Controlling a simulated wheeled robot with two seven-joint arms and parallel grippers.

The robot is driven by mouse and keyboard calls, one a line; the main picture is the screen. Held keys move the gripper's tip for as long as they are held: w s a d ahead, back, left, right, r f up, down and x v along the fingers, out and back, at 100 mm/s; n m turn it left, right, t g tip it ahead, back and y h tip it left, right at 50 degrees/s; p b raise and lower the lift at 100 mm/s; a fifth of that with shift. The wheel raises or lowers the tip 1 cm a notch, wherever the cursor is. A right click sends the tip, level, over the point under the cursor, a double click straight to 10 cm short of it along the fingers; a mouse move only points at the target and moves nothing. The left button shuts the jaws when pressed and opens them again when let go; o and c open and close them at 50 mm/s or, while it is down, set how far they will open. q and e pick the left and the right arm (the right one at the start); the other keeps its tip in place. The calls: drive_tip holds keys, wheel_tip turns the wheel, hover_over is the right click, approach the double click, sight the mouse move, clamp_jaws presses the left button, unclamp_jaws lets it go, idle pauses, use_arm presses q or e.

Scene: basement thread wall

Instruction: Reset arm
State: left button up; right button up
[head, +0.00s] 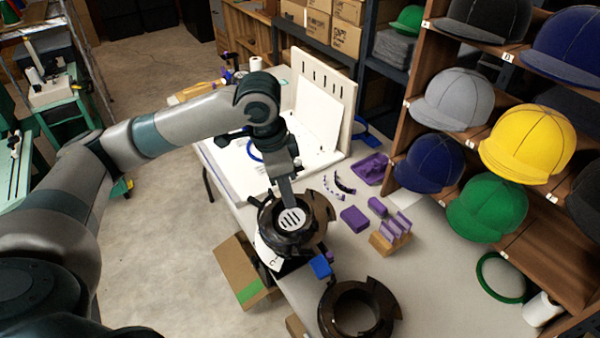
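My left arm comes in from the left and reaches over the table. My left gripper (288,190) points down at a dark brown ring-shaped piece (320,212) near the table's left edge. A pale round insert with dark slots (291,220) shows inside this piece, just below the fingertips. The fingers look like one narrow grey bar from this side, so their gap is hidden. I cannot tell whether they touch the insert. My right gripper is not in view.
A second brown ring (356,310) lies nearer on the table (440,270). Purple blocks (355,218) and a blue block (320,266) lie close by. A white slotted stand (325,90) rises behind the gripper. A shelf of caps (525,143) borders the right side.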

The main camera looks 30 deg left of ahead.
use_arm(q)
drive_tip(key=shift+d+f, duration=0.1)
drive_tip(key=s+d+f+n+t+h, duration=0.1)
drive_tip(key=s+d+f, duration=0.3)
drive_tip(key=d+f, duration=0.3)
drive_tip(key=s+d+f+n+t+h, duration=0.1)
drive_tip(key=s+d+f+h, duration=0.1)
drive_tip(key=s+d+f, duration=0.55)
drive_tip(key=s+a+f+n+y, duration=0.4)
drive_tip(key=s+a+f+n, duration=0.2)
drive_tip(key=s+a+f, duration=0.65)
wheel_tip(320, 180, down, 26)
drive_tip(key=s+d+g, duration=0.1)
drive_tip(key=s+d, duration=0.1)
drive_tip(key=s, duration=0.1)
drive_tip(key=s+a+f+g, duration=0.1)
drive_tip(key=s+a+f, duration=0.2)
drive_tip(key=s+f, duration=1.4)
drive_tip(key=shift+s+f+m+g, duration=0.3)
drive_tip(key=shift+f, duration=0.15)
